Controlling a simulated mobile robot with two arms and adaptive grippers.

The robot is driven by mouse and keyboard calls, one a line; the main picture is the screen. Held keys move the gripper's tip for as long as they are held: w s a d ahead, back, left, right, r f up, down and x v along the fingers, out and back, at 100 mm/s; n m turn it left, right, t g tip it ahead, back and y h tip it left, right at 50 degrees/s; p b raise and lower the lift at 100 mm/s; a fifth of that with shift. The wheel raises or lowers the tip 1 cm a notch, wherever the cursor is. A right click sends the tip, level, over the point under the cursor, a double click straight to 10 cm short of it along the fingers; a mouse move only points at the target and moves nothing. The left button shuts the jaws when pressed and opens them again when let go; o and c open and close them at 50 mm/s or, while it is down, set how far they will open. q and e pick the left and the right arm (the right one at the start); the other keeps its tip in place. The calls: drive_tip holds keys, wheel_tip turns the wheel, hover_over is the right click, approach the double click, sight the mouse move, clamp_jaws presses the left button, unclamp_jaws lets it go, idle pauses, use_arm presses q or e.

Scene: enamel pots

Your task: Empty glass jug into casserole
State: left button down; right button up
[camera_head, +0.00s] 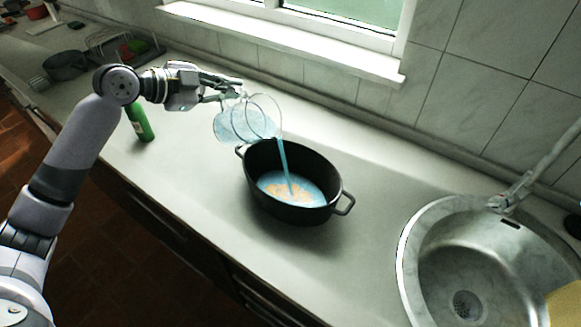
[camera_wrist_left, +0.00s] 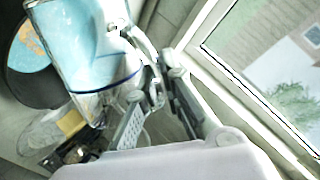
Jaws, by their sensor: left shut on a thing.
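A clear glass jug (camera_head: 240,122) with blue liquid is tilted over the left rim of the black casserole (camera_head: 267,207). A blue stream runs from the jug's mouth into the casserole. Blue liquid with a tan patch in the middle covers the casserole's floor. My left gripper (camera_head: 228,92) is shut on the jug at its handle side, above the counter. In the left wrist view the jug (camera_wrist_left: 80,45) is close, with the gripper fingers (camera_wrist_left: 152,100) at its handle and part of the casserole (camera_wrist_left: 30,85) beyond. My right gripper is in neither view.
A green bottle (camera_head: 140,123) stands on the counter left of the casserole, below my left arm. A steel sink (camera_head: 412,270) with a tap (camera_head: 510,195) is at right. A dark pot (camera_head: 65,66) and a dish rack (camera_head: 115,45) are at back left. The counter between casserole and sink is clear.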

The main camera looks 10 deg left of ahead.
sight(241, 96)
use_arm(q)
drive_tip(key=shift+d+r, duration=0.1)
drive_tip(key=shift+r, duration=0.2)
drive_tip(key=shift+s+d+f+m+y, duration=0.1)
drive_tip(key=shift+d+f+m+y, duration=0.2)
drive_tip(key=shift+s+d+f+m+y+b, duration=0.15)
drive_tip(key=shift+d+f+m+y+b, duration=0.15)
drive_tip(key=shift+d+f+y, duration=0.1)
idle(0.4)
drive_tip(key=shift+s+d, duration=0.1)
drive_tip(key=shift+d, duration=0.1)
drive_tip(key=shift+s+d+m+t+y, duration=0.15)
drive_tip(key=shift+d+m+t+y, duration=0.15)
drive_tip(key=shift+d+m+y, duration=0.2)
idle(0.6)
drive_tip(key=shift+d, duration=0.1)
